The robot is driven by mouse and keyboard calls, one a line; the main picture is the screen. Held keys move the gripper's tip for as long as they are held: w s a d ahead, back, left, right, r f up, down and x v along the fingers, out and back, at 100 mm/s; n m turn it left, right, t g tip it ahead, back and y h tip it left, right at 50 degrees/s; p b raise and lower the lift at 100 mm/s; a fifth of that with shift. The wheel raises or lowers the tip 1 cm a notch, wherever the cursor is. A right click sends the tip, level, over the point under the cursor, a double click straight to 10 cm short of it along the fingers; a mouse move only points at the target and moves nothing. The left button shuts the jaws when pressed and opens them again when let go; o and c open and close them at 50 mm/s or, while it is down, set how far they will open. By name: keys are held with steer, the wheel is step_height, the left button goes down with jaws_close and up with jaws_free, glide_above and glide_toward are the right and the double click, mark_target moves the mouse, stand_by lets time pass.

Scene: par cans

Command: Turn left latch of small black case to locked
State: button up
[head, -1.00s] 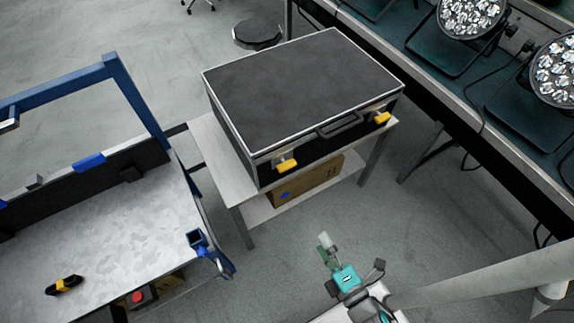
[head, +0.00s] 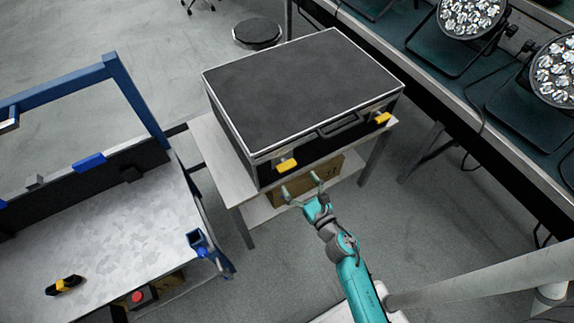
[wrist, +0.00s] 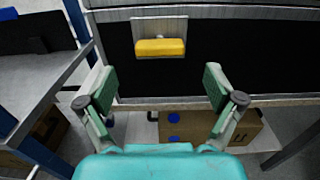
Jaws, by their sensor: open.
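The small black case (head: 300,90) stands closed on a light table, with a black lid and pale metal edges. Its left latch (head: 287,165) is a yellow tab on the front face; it also shows in the wrist view (wrist: 160,48), lying horizontal on a metal plate. The right latch (head: 382,118) is also yellow. My gripper (head: 302,183) is open and empty, in front of the case just below and right of the left latch. In the wrist view my gripper's fingers (wrist: 160,90) are spread wide, with the latch above and between them, apart from both.
A cardboard box (head: 310,185) sits on the shelf under the case. A blue-framed workbench (head: 110,240) stands at the left. A long bench (head: 500,100) with stage lights runs along the right.

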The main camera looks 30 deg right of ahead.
mark_target(289, 169)
steer(key=shift+w+a, duration=0.15)
steer(key=shift+w, duration=3.45)
steer(key=c, duration=1.2)
